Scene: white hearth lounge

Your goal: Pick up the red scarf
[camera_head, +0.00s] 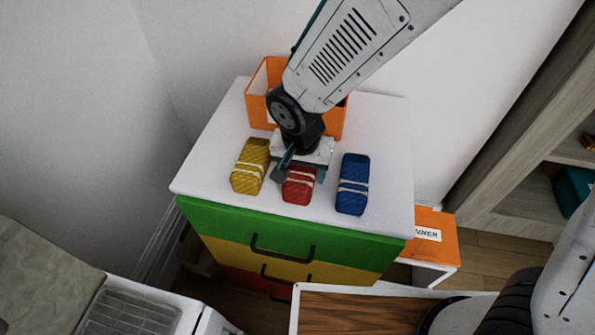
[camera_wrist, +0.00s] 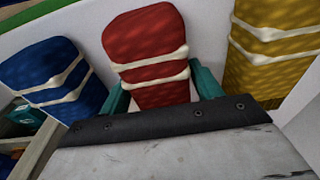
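The red scarf (camera_head: 297,191) is a folded bundle with two pale bands, lying on the white top of a small drawer cabinet (camera_head: 385,208). It is between a yellow bundle (camera_head: 250,169) and a blue bundle (camera_head: 353,186). My gripper (camera_head: 301,171) is low over the far end of the red scarf, hiding that end. In the wrist view, the red scarf (camera_wrist: 148,50) runs between my two teal fingers (camera_wrist: 163,92), one on each side. Narrow pale gaps show beside the scarf, so the fingers look open around it.
An orange open box (camera_head: 262,95) stands behind my gripper at the back of the cabinet top, against the white wall. The cabinet has green, yellow and red drawers. An orange-topped stool or box (camera_head: 436,240) is at the right. Wooden shelves (camera_head: 520,205) stand further right.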

